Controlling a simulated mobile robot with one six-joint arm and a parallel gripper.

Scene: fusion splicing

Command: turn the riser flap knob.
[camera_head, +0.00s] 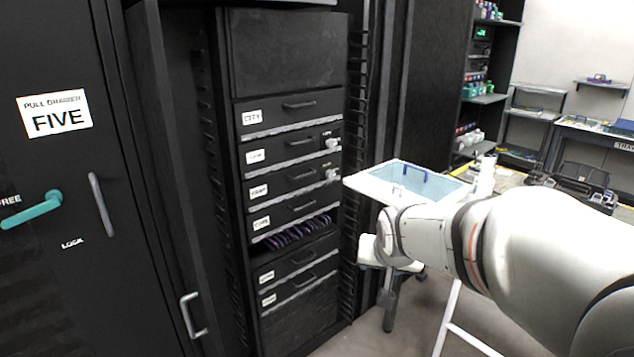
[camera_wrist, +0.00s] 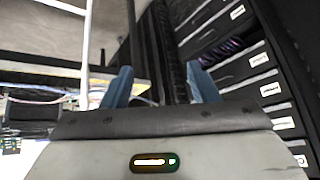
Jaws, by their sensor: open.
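No knob is labelled as the riser flap knob, so I cannot tell which part it is. In the head view a teal lever handle (camera_head: 31,210) sits on the black door at the far left, between the words FREE and LOCK. Two small pale knobs, an upper one (camera_head: 333,144) and a lower one (camera_head: 331,174), sit at the right ends of two rack drawers. My gripper (camera_wrist: 161,82) shows in the wrist view with its two blue fingers apart and nothing between them. It is away from the handle and both knobs.
The black rack (camera_head: 290,75) holds several labelled drawers and an open slot with purple items. A sign reading FIVE (camera_head: 55,113) and a grey pull handle (camera_head: 101,204) are on the left door. A pale blue-topped tray (camera_head: 365,184) stands behind my arm. Some floor (camera_head: 345,338) is clear.

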